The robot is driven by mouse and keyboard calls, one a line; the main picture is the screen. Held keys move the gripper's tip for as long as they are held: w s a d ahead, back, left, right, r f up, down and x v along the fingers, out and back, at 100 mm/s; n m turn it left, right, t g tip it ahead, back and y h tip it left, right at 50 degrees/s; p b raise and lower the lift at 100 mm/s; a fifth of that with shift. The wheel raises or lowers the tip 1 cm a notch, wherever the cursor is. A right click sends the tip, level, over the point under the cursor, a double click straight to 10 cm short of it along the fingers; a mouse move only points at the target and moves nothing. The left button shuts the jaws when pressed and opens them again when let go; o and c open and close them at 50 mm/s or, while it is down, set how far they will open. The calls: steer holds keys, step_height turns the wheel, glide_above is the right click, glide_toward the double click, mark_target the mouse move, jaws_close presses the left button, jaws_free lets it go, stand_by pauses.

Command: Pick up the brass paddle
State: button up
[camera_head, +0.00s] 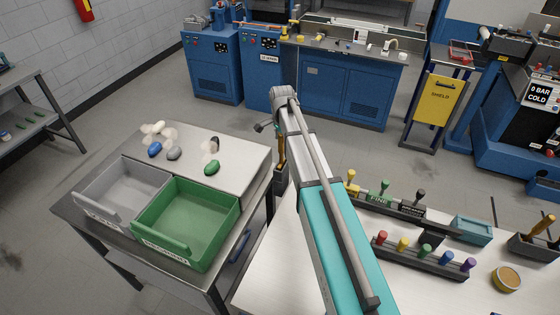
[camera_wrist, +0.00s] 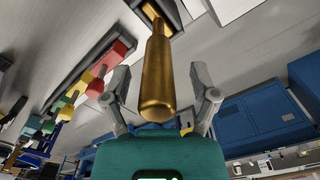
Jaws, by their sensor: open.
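The brass paddle (camera_wrist: 157,75) shows in the wrist view as a smooth golden handle with a rounded end. Its far end meets a dark holder (camera_wrist: 172,14). My gripper (camera_wrist: 160,88) is open, with one grey finger on each side of the handle and visible gaps between. In the head view, a brass handle (camera_head: 281,150) stands upright beside my arm, partly covered by it. The gripper's fingers are hard to make out there. Another brass-coloured handle (camera_head: 545,224) stands in a dark box at the right edge.
A rack of coloured knobs (camera_head: 420,260) and a second rack (camera_head: 390,208) stand on the bench right of my arm. A green bin (camera_head: 187,222) and a grey bin (camera_head: 124,190) sit on the left table, with several stones behind them. Blue cabinets (camera_head: 340,85) stand beyond.

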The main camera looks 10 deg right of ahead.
stand_by(0.5)
jaws_close()
steer(key=shift+r, duration=0.15)
stand_by(0.4)
step_height(320, 180, up, 3)
steer(key=p, duration=0.3)
step_height(320, 180, up, 4)
steer(key=p, duration=0.4)
steer(key=shift+r+p, duration=0.1)
steer(key=shift+p, duration=0.2)
steer(key=s+a, duration=1)
steer(key=s, duration=0.5)
steer(key=shift+f+b, duration=0.25)
steer(key=shift+b, duration=0.05)
steer(key=shift+w, duration=0.1)
